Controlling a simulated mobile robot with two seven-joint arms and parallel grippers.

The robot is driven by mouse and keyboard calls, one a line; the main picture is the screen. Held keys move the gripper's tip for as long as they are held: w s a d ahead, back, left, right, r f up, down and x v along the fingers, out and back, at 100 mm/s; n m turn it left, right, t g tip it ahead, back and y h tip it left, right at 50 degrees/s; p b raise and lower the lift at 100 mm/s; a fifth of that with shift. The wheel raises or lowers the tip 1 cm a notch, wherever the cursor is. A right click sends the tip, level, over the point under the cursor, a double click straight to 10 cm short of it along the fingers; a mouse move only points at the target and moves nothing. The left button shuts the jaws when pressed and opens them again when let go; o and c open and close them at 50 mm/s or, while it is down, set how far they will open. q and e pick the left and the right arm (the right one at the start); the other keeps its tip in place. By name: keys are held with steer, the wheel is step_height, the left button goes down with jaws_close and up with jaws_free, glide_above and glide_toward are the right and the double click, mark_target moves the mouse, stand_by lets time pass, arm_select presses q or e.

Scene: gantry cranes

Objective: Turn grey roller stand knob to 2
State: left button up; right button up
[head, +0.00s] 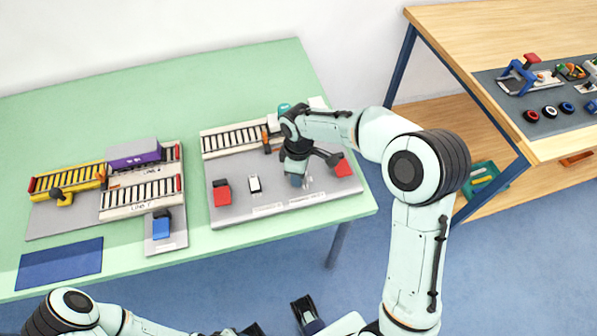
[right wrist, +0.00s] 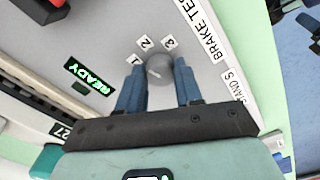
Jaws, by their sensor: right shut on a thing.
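The grey round knob (right wrist: 159,69) sits on the grey roller stand board (right wrist: 112,28), with printed labels 1, 2 and 3 in an arc around its far side. My right gripper (right wrist: 160,88) has its two blue fingers on either side of the knob, closed on it. I cannot make out which number the knob points to. In the head view my right gripper (head: 297,179) reaches down to the right part of the board (head: 232,166), and the arm hides the knob. My left arm (head: 72,309) is low at the bottom left; its gripper does not show clearly.
A green READY display (right wrist: 89,77) is beside the knob. The board also carries red blocks (head: 221,192), a white switch (head: 254,183) and a roller track (head: 232,139). Another roller unit (head: 140,194) stands left on the green table (head: 225,75). A wooden table (head: 480,30) is at right.

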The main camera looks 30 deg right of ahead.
steer(key=m, duration=0.5)
stand_by(0.5)
steer(key=o, duration=1)
steer(key=shift+o, duration=0.2)
steer(key=shift+r, duration=0.15)
step_height(320, 180, up, 13)
steer(key=p, duration=0.1)
steer(key=shift+p, duration=0.3)
steer(key=shift+s, duration=0.1)
